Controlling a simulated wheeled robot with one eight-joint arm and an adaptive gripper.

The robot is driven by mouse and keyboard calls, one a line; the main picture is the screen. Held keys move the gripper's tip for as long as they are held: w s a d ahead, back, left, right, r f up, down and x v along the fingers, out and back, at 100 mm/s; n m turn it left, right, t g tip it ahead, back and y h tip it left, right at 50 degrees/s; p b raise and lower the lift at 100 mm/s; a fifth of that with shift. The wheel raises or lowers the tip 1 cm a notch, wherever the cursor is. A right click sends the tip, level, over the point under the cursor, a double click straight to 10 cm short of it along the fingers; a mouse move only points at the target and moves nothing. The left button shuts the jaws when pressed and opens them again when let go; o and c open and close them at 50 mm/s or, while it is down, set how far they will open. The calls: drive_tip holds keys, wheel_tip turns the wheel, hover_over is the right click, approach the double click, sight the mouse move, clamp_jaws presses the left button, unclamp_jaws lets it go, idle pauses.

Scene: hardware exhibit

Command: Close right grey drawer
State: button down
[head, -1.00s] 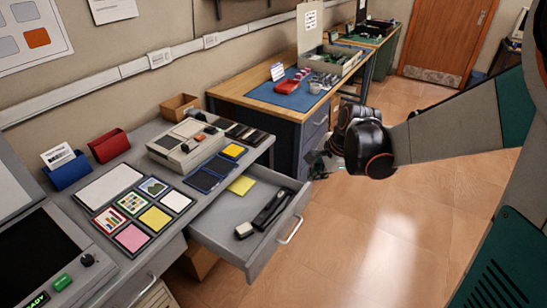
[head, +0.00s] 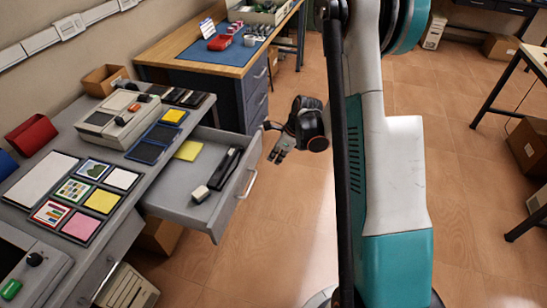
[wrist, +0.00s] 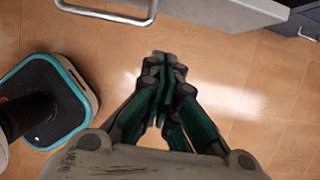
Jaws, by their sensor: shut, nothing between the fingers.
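The right grey drawer (head: 190,208) stands pulled out from under the grey desk in the head view. It holds a yellow note pad, a black stapler-like item and a small white-and-black block. Its metal handle (head: 248,184) is on the front panel, and the handle also shows at the top of the wrist view (wrist: 105,12). My gripper (head: 277,155) is to the right of the drawer front, apart from it, over open floor. In the wrist view my gripper (wrist: 165,62) is shut with its fingers together and empty, below the drawer front.
A wooden-topped workbench (head: 215,64) with dark drawers stands behind the drawer. The desk top (head: 130,150) carries coloured cards and a beige device. Cardboard boxes sit under the desk and at the far right.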

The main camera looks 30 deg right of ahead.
drive_tip(key=w+a+f+b, duration=0.4)
drive_tip(key=f, duration=0.2)
drive_tip(key=shift+w+a+f, duration=0.25)
drive_tip(key=shift+w+a, duration=0.1)
drive_tip(key=shift+w, duration=0.05)
